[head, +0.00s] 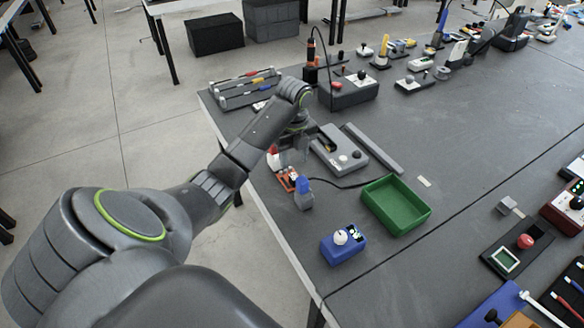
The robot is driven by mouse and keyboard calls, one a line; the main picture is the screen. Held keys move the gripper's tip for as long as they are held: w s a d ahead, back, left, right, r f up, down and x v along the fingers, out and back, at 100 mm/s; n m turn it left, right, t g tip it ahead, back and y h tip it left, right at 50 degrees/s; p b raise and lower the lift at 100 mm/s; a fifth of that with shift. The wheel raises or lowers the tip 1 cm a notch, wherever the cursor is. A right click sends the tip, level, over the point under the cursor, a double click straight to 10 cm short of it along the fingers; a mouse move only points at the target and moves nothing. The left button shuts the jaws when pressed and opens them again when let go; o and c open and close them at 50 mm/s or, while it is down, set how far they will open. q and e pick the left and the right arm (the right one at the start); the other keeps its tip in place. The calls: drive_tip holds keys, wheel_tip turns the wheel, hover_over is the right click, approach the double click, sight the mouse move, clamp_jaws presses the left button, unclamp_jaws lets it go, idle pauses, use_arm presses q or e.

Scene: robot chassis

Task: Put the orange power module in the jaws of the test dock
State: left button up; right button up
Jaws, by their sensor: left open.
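The orange power module (283,180) appears as a small orange piece with pale details, lying on the dark table near its left edge. My left gripper (285,160) is just above and behind it, pointing down and open. Arm parts partly cover the fingers, so I cannot tell whether they touch the module. My right gripper is not in view.
A blue-topped grey bottle-like object (304,195) stands close beside the module. A black cable runs by it. A green tray (395,219) and a blue box with a white knob (343,245) are nearer. A grey rack (245,88) lies behind.

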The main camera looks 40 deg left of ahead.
sight(294, 178)
use_arm(q)
wheel_tip(294, 178, down, 4)
drive_tip(key=b, duration=0.2)
drive_tip(key=shift+r+b, duration=0.2)
drive_tip(key=shift+b, duration=0.2)
drive_tip(key=shift+w+d+f+p, duration=0.1)
drive_tip(key=shift+f+p, duration=0.05)
drive_tip(key=shift+f, duration=1.15)
drive_tip(key=shift+d+f+p, duration=0.1)
drive_tip(key=shift+f+p, duration=0.05)
drive_tip(key=shift+f, duration=1.1)
drive_tip(key=shift+c, duration=0.4)
clamp_jaws()
